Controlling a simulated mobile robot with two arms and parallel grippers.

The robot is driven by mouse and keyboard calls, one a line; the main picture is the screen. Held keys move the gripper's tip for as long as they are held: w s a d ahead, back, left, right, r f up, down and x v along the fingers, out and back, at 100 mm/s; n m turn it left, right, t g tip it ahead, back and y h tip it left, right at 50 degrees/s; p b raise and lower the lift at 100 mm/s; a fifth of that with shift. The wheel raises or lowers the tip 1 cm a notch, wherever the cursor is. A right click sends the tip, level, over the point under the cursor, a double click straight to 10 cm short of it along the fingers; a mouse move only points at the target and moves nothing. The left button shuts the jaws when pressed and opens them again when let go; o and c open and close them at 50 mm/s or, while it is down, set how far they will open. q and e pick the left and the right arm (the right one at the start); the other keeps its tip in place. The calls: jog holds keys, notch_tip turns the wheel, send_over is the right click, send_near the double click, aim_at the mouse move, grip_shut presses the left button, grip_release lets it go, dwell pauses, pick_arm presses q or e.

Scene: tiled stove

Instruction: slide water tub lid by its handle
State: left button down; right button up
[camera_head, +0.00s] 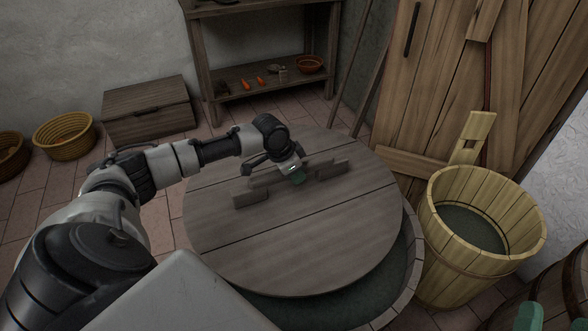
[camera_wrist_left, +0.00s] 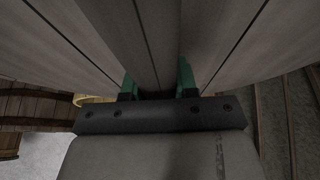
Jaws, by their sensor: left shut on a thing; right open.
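The round grey wooden lid (camera_head: 300,235) lies over the water tub (camera_head: 408,275) and covers most of it. A crescent of dark water shows along the tub's lower right side. The lid's raised wooden handle (camera_head: 262,179) runs across its upper part. My left gripper (camera_head: 298,176) is shut on the handle. In the left wrist view the green fingers of my left gripper (camera_wrist_left: 158,82) stand on both sides of the handle bar (camera_wrist_left: 155,45).
A wooden bucket (camera_head: 455,265) with water stands close to the tub's right. A plank door (camera_head: 440,80) is behind it. A chest (camera_head: 148,112), a basket (camera_head: 65,137) and a shelf (camera_head: 265,92) stand at the back. Tiled floor is free left of the tub.

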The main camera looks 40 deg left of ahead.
pick_arm(q)
jog(key=shift+s+d+p, duration=0.25)
jog(key=shift+d+p, duration=0.25)
jog(key=shift+d, duration=0.15)
pick_arm(e)
jog(key=shift+w+d+f+g+h, duration=0.1)
jog(key=shift+w+f+g+h, duration=0.1)
jog(key=shift+f+g, duration=0.4)
jog(key=shift+w+d+f+g+h, duration=0.1)
jog(key=shift+f+g+h, duration=0.1)
jog(key=shift+f+g, duration=0.35)
jog(key=shift+w+f+g+h, duration=0.1)
jog(key=shift+f+g+h, duration=0.1)
jog(key=shift+f+g, duration=0.35)
jog(key=shift+f, duration=0.15)
